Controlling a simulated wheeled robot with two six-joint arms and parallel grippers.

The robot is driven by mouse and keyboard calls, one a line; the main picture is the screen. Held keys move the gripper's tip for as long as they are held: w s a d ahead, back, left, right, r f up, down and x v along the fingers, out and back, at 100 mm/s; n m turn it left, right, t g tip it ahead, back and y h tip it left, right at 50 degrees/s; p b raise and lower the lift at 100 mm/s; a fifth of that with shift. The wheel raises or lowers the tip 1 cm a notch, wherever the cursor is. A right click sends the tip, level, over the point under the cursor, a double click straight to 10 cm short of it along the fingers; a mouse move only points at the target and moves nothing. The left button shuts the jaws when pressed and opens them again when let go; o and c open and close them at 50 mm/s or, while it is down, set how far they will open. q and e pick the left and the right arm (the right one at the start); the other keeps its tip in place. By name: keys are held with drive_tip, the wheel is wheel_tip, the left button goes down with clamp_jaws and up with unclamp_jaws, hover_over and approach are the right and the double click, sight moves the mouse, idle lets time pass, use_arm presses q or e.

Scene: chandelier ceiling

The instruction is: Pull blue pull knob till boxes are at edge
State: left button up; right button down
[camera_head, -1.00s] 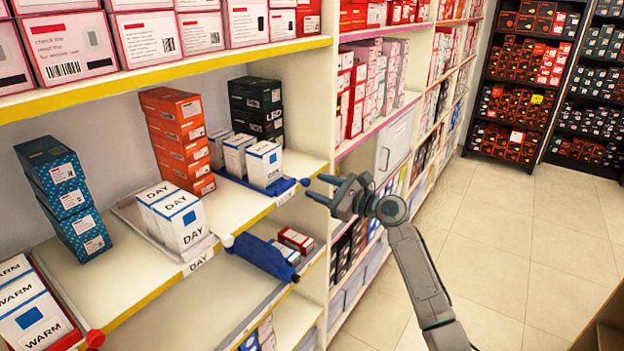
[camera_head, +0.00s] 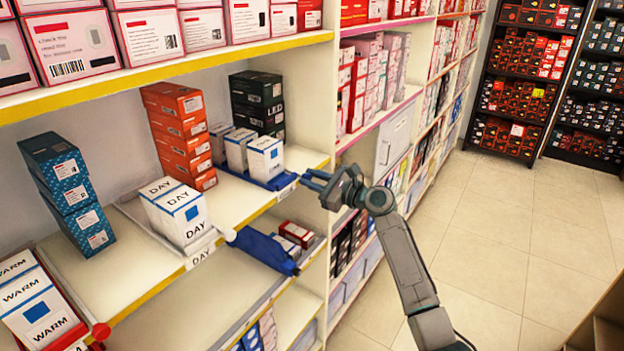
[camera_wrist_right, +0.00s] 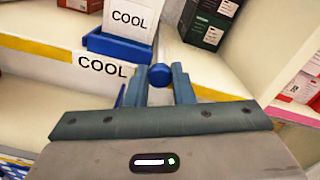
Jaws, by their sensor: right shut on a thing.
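The blue pull knob (camera_wrist_right: 159,75) sits between the two fingers of my right gripper (camera_wrist_right: 158,88) in the right wrist view. It is at the front of a blue pusher tray (camera_head: 262,181) holding white COOL boxes (camera_head: 265,157) on the upper middle shelf. In the head view my right gripper (camera_head: 312,181) reaches in from the right to the shelf edge and is shut on the knob, mostly hiding it. The tray also shows in the wrist view (camera_wrist_right: 119,46), with a COOL label below it. The white boxes stand back from the shelf's front edge. My left gripper is not in view.
White DAY boxes (camera_head: 178,212), orange boxes (camera_head: 182,130), dark green boxes (camera_head: 258,100) and teal boxes (camera_head: 70,190) stand on the same shelf. A red knob (camera_head: 101,331) juts out at lower left. The tiled floor (camera_head: 500,240) is clear.

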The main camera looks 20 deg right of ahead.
drive_tip(key=p+v, duration=0.1)
drive_tip(key=v, duration=0.7)
drive_tip(key=shift+p, duration=0.4)
drive_tip(key=c, duration=1.2)
unclamp_jaws()
drive_tip(key=shift+s, duration=0.1)
drive_tip(key=shift+c, duration=0.2)
drive_tip(key=b+v, duration=0.4)
drive_tip(key=v, duration=0.7)
drive_tip(key=shift+b, duration=0.3)
